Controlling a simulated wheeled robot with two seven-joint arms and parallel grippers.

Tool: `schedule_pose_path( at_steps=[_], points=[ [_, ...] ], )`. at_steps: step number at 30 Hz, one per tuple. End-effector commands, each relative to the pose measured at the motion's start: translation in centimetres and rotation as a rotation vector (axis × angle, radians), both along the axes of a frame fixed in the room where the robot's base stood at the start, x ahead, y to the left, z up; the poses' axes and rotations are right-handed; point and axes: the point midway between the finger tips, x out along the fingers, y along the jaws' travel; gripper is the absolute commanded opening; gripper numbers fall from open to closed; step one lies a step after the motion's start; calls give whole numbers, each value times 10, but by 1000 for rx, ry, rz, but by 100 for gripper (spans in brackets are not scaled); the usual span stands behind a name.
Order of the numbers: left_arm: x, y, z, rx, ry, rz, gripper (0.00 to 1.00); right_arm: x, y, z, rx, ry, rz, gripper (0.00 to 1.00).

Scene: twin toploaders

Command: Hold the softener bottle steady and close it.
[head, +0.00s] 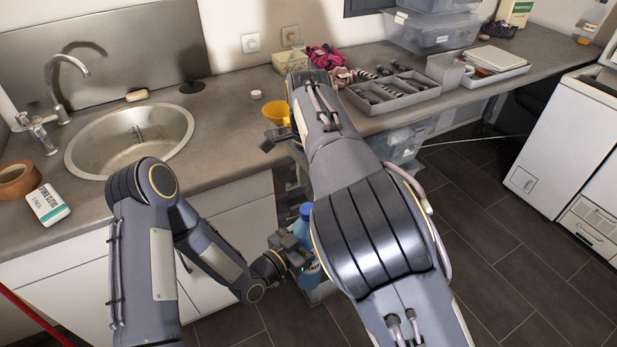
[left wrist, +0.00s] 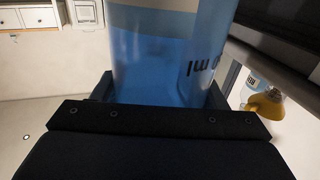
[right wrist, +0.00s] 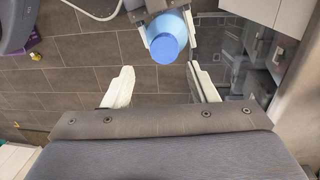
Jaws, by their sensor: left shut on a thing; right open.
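The softener bottle (head: 305,233) is blue and stands upright in front of the counter, partly hidden by my arms. My left gripper (head: 296,250) is shut around its body; the left wrist view shows the translucent bottle (left wrist: 160,60) close up between the jaws. In the right wrist view a round blue cap (right wrist: 165,48) sits on the bottle's top; I cannot tell whether it is tight. My right gripper (right wrist: 163,90) is open and empty, above the bottle and apart from it.
The sink (head: 130,140) is at left, a grey divided tray (head: 395,92) at right.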

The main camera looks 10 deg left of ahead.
Motion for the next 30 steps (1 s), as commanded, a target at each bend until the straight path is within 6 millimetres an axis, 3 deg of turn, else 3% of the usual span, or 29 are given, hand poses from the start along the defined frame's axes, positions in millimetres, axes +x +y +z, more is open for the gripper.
schedule_pose_path(
  at_steps=[12,18,24,30],
  points=[
    [0,0,1,-2,-4,0,3,-2,1,11,90,-22,1130,52],
    [0,0,1,-2,-4,0,3,-3,3,16,107,-32,1598,52],
    [0,0,1,-2,-4,0,3,-3,4,19,108,-35,1870,52],
    [0,0,1,-2,-4,0,3,-3,4,20,106,-36,1938,52]
  ],
)
